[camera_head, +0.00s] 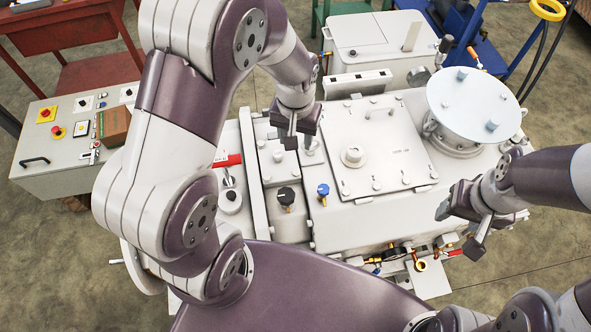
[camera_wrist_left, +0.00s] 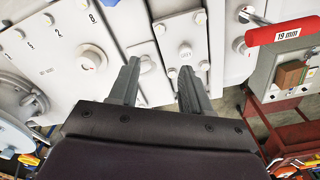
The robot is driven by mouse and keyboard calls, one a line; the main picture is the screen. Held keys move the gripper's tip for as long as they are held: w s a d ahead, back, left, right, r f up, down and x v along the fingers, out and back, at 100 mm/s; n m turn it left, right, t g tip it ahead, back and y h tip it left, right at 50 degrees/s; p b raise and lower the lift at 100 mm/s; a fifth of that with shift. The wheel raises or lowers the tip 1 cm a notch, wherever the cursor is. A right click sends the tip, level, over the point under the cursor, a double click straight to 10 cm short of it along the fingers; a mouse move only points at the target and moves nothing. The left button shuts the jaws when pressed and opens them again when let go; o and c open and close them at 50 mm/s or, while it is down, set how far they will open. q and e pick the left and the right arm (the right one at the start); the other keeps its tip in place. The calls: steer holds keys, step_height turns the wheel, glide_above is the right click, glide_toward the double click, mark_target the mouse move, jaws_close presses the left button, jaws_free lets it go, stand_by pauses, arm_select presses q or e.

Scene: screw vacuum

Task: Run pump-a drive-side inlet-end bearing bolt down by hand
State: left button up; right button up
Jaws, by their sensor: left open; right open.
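The pale grey pump unit (camera_head: 350,215) fills the middle of the head view, with a bolted square cover (camera_head: 375,135) on top. My left gripper (camera_head: 281,132) is open above a narrow bolted housing left of that cover. In the left wrist view its open fingers (camera_wrist_left: 158,88) point at the housing, with nothing held between them. Bolt heads show there, on a small plate (camera_wrist_left: 186,65) beyond the fingers and beside it. I cannot tell which one is the drive-side inlet-end bearing bolt. My right gripper (camera_head: 462,226) is open and empty at the unit's front right.
Black (camera_head: 286,196) and blue (camera_head: 323,190) knobs stand in front. A round flange (camera_head: 470,95) rises at right. A control box (camera_head: 75,150) stands at left.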

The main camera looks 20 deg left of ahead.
mark_target(296, 172)
arm_select(q)
steer(key=f, duration=0.8)
steer(key=f+p, duration=0.1)
steer(key=f, duration=0.3)
steer(key=shift+s+d+f, duration=0.15)
steer(key=shift+s+f, duration=0.15)
steer(key=shift+f, duration=0.05)
jaws_close()
